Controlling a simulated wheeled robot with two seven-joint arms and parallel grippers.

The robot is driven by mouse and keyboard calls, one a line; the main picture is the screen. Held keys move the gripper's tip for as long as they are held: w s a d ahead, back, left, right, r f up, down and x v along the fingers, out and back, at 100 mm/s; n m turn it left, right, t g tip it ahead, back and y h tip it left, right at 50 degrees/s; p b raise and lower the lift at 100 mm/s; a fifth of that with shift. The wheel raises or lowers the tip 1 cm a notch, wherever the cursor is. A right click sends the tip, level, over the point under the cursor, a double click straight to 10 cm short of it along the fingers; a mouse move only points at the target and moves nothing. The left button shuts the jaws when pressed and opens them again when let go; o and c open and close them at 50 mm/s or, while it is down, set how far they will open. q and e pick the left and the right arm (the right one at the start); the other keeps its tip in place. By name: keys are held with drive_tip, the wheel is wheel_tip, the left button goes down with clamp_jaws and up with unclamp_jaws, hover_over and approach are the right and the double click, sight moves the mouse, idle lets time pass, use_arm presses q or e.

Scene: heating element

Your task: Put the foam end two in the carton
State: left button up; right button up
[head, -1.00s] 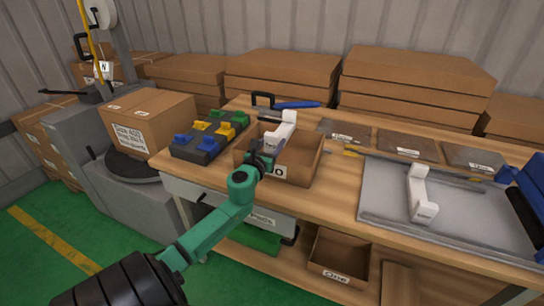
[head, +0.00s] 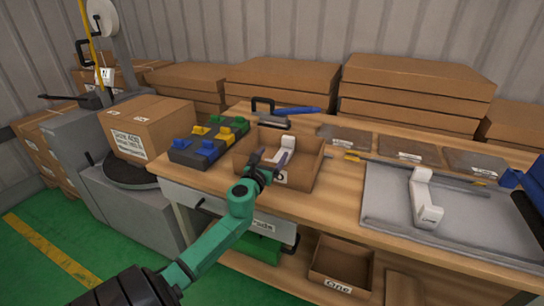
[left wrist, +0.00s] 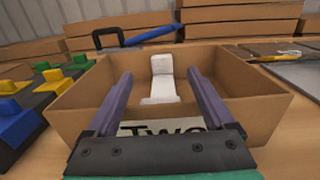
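A white foam end (head: 286,148) is inside the open carton (head: 309,166), whose front label reads "Two" in the left wrist view. There the foam end (left wrist: 161,80) leans or stands toward the carton's back wall, its lower part toward me. My left gripper (head: 269,160) reaches over the carton's front wall. Its two fingers are spread wide, with the foam end beyond and between them, and no contact shows. A second white foam end (head: 424,200) lies on the grey mat (head: 385,206) at the right, its label too small to read.
Left of the carton is a dark tray (head: 184,157) with blue, yellow and green blocks. A blue-handled tool (head: 295,112) lies behind it. A carton labelled "One" (head: 341,266) is on the lower shelf. Stacked boxes (head: 415,85) line the back.

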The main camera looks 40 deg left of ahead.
use_arm(q)
drive_tip(key=shift+r+p, duration=0.3)
drive_tip(key=shift+p, duration=0.3)
drive_tip(key=shift+s+d, duration=0.1)
drive_tip(key=shift+d, duration=0.05)
drive_tip(key=v, duration=1.1)
drive_tip(key=shift+s+b, duration=0.3)
drive_tip(key=shift+b, duration=0.1)
drive_tip(key=shift+r, duration=0.15)
